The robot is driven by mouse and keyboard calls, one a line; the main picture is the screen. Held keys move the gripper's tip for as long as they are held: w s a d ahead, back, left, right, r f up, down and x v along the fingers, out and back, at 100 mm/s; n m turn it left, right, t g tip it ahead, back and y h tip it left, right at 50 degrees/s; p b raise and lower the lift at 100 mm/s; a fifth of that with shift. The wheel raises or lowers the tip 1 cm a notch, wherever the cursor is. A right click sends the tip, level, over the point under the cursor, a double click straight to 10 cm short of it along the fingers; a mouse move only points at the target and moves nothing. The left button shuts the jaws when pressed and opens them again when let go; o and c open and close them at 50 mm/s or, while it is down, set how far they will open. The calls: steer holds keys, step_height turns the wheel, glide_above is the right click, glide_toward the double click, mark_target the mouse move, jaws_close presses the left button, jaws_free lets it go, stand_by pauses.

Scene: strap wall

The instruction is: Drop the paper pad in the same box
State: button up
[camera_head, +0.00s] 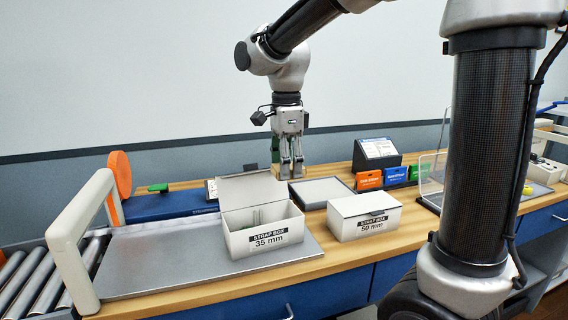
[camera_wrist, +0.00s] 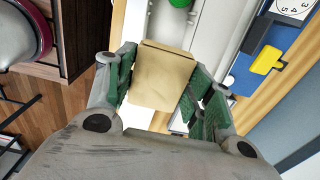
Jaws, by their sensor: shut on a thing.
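My gripper (camera_head: 290,172) is shut on a tan, block-like paper pad, seen between the green finger pads in the wrist view, where the paper pad (camera_wrist: 162,76) fills the gap. In the head view the gripper hangs over the back of the bench, behind the open strap box marked 35 mm (camera_head: 265,238). That box's lid (camera_head: 250,188) stands raised at its back. Dividers show inside; the rest of its contents is hidden. A second strap box marked 50 mm (camera_head: 364,224) stands to the right with its lid down.
A grey shallow tray (camera_head: 321,192) lies between and behind the boxes. A metal plate (camera_head: 165,258) is left of the open box, beside a roller conveyor (camera_head: 35,280). Orange, blue and green packs (camera_head: 396,175) stand at the back right. A green round thing (camera_wrist: 180,3) shows in the wrist view.

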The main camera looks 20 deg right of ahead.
steer(key=shift+f, duration=2.8)
steer(key=o, duration=0.8)
steer(key=shift+r, duration=0.15)
step_height(320, 180, up, 12)
steer(key=shift+f, duration=0.1)
